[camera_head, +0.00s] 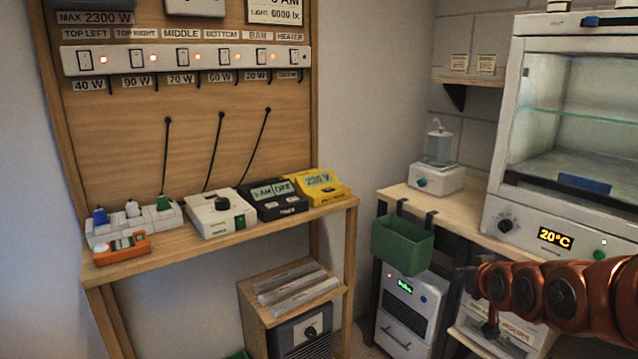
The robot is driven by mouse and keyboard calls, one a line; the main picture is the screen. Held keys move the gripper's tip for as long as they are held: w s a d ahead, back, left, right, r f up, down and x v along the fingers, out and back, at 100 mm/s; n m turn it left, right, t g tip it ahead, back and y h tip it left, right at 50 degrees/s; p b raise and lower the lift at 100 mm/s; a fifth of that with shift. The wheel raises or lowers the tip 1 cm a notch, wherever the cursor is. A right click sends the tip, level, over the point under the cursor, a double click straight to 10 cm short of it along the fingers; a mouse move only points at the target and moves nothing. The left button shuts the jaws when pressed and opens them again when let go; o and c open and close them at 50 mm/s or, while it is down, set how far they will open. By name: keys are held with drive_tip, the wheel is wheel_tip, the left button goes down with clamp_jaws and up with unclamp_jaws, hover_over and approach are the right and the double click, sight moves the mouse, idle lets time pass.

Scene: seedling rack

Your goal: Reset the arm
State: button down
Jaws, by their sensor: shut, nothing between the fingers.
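My copper-coloured arm reaches in from the right edge, in front of the right-hand bench and the glass-fronted cabinet (575,115). My gripper (466,279) is the dark, small end at the left of the arm. It is shut and empty, in the air to the right of the green bin (402,246). Its fingers are hard to make out at this size. The arm hides part of the white unit (502,337) below the bench.
A wooden shelf (225,240) carries a power strip (163,219), an orange device (122,248), a white dial box (219,213), a black timer (273,200) and a yellow meter (319,187). A humidifier (437,178) stands on the right bench. Switches (190,58) line the wooden panel.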

drive_tip(key=s+a+r+g+p, duration=0.2)
drive_tip(key=s+a+g+p, duration=0.2)
drive_tip(key=s, duration=0.9)
drive_tip(key=s+a+r+g+p, duration=0.3)
drive_tip(key=s+a+g+p, duration=0.2)
drive_tip(key=s, duration=0.8)
drive_tip(key=s+a+r+g+p, duration=0.2)
drive_tip(key=s+a+g+p, duration=0.2)
drive_tip(key=s, duration=1)
drive_tip(key=shift+a+r+g+p, duration=0.3)
drive_tip(key=shift+a+p, duration=0.15)
drive_tip(key=shift+p, duration=0.05)
